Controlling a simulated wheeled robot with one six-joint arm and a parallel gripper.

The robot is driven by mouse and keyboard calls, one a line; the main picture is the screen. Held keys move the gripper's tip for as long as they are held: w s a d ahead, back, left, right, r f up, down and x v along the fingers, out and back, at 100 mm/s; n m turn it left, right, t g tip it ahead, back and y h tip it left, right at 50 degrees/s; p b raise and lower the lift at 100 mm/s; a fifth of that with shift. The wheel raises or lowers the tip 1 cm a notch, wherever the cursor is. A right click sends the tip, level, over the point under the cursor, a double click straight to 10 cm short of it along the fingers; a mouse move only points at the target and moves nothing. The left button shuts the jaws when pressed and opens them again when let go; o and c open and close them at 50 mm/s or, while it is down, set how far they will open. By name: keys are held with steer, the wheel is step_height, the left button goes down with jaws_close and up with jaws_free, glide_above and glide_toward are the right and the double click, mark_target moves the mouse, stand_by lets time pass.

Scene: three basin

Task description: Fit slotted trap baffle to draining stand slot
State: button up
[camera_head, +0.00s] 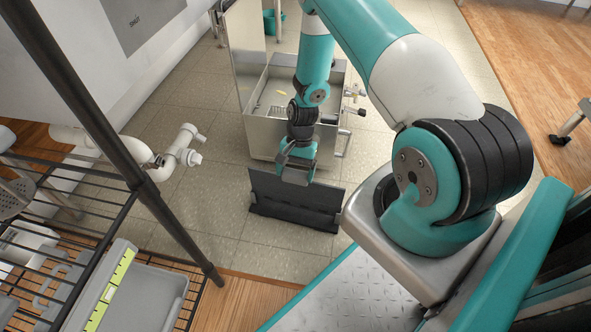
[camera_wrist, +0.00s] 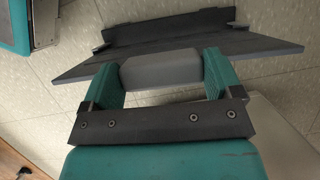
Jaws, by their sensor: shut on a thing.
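The slotted trap baffle (camera_head: 296,206) is a dark flat panel with notched edges. It hangs upright below my gripper (camera_head: 297,165), in front of an open steel basin. In the wrist view my gripper (camera_wrist: 160,78) is shut on a light grey block at the middle of the baffle (camera_wrist: 258,47), with a teal finger on each side. A grey notched piece (camera_head: 62,284) on the wire rack at lower left may be the draining stand. Its slots are small and partly hidden by the rack's bars, so I cannot be sure.
The steel basin (camera_head: 257,131) has valves on its right side. The black wire rack (camera_head: 160,205) has an upright post between the baffle and the shelf. A grey tray (camera_head: 150,305) sits on it. White pipes (camera_head: 182,152) stick out behind. Tiled floor around the baffle is clear.

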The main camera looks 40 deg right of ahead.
steer(key=shift+f, duration=0.35)
steer(key=shift+f+b, duration=0.75)
steer(key=shift+f, duration=0.25)
steer(key=o, duration=1)
steer(key=shift+c, duration=0.2)
steer(key=p+v, duration=0.7)
steer(key=v, duration=1)
steer(key=shift+r, duration=0.25)
steer(key=shift+d, duration=0.1)
